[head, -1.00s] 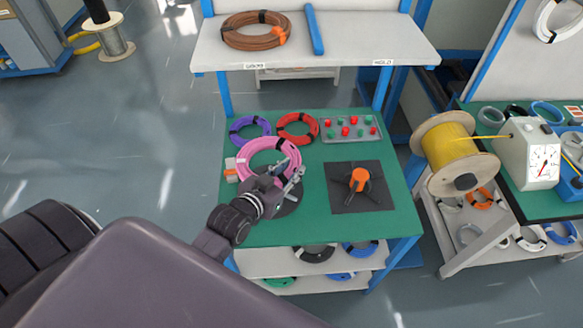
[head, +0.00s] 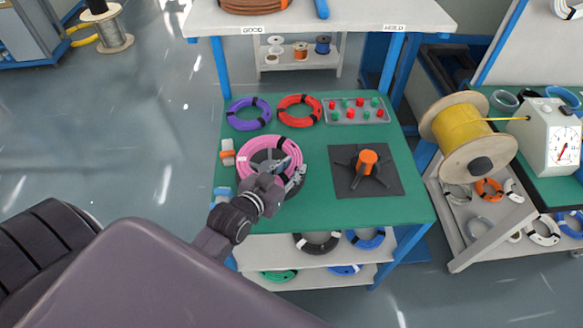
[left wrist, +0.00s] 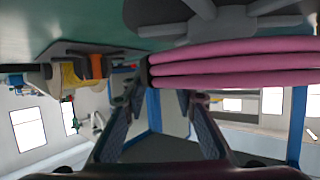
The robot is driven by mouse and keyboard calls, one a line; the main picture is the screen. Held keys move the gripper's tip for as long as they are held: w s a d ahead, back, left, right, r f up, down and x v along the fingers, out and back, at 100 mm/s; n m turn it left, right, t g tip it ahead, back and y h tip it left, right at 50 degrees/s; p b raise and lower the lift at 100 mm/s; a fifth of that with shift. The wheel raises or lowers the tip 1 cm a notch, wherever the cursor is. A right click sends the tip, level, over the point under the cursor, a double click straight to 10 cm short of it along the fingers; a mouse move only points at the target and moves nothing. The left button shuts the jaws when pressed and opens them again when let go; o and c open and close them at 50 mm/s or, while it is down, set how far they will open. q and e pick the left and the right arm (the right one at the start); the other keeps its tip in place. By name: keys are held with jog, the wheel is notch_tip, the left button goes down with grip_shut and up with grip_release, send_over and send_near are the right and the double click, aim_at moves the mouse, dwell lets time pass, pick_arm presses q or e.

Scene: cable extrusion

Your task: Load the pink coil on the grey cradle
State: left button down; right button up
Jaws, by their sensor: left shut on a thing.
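The pink coil (head: 243,158), bound with dark ties, lies roughly level over the grey cradle (head: 264,159) on the left of the green table. My left gripper (head: 291,173) is shut on the coil's right side. In the left wrist view, which is upside down, the pink coil (left wrist: 235,63) runs from the fingers (left wrist: 152,88) to the right. The grey cradle's arms (left wrist: 208,27) and dark base show very close to it; whether they touch is unclear. My gripper hides part of the cradle in the head view. My right gripper is not in view.
A second stand with an orange hub (head: 367,162) is on a dark mat to the right. Purple (head: 249,114) and red (head: 299,110) coils and a button tray (head: 356,111) lie behind. Small orange-and-white pieces (head: 227,153) are at the left edge. Green table is bare between the stands.

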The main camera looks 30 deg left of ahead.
pick_arm(q)
jog(key=shift+r+p, duration=0.15)
jog(key=shift+p, duration=0.25)
jog(key=shift+f, duration=0.2)
dwell(0.7)
jog(key=shift+f+b, duration=0.45)
jog(key=shift+f, duration=0.4)
jog(key=shift+f, duration=0.35)
jog(key=c, duration=1.5)
grip_release()
jog(key=shift+s, duration=0.1)
jog(key=shift+f, duration=0.1)
jog(key=shift+f, duration=0.1)
